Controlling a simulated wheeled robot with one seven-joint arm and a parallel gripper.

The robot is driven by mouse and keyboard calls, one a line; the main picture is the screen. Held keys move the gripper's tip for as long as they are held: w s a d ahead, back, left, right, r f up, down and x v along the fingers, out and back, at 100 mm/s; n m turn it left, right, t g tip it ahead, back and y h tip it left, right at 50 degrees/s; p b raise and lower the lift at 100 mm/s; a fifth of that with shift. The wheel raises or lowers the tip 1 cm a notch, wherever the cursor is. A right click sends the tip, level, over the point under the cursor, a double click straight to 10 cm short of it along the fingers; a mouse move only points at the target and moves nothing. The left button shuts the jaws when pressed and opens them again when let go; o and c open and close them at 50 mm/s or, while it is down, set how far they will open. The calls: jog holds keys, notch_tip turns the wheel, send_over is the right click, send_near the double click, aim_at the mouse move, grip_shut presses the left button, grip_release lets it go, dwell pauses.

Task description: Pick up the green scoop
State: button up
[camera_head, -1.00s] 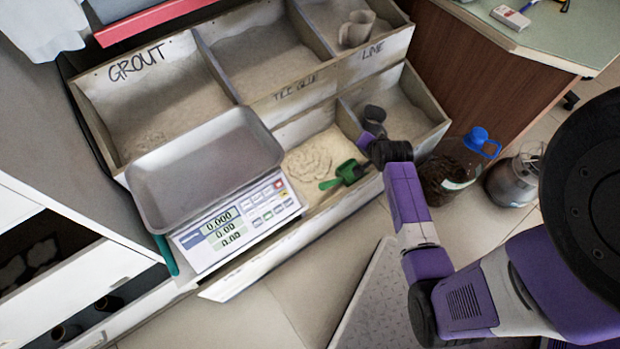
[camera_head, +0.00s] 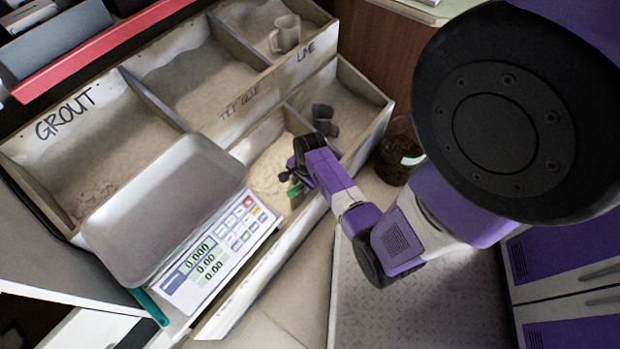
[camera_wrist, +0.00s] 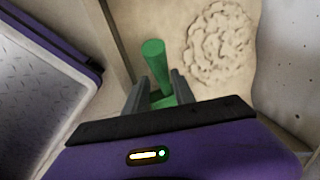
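The green scoop (camera_head: 295,190) is in the lower front bin with pale powder, partly hidden by my gripper in the head view. In the wrist view the scoop's (camera_wrist: 154,58) round handle points away from me, and more green shows between the fingers. My gripper (camera_head: 291,172) is down at the scoop. In the wrist view its two dark fingers (camera_wrist: 160,82) stand apart on either side of the scoop. They look open; firm contact with it cannot be made out.
The scale (camera_head: 215,262) with its metal tray stands left of the bin. A bin divider and front wall (camera_wrist: 118,45) are close to the fingers. A dark scoop (camera_head: 323,118) sits in the bin to the right, and a jar (camera_head: 398,150) stands beyond it.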

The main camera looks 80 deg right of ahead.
aim_at(299, 195)
jog(key=f+b, duration=0.1)
jog(key=f, duration=0.1)
jog(key=f+b, duration=0.1)
jog(key=f, duration=0.1)
jog(key=w+d+f+b, duration=0.1)
jog(key=f, duration=0.1)
jog(key=shift+f, duration=0.25)
jog(key=shift+c, duration=0.4)
grip_shut()
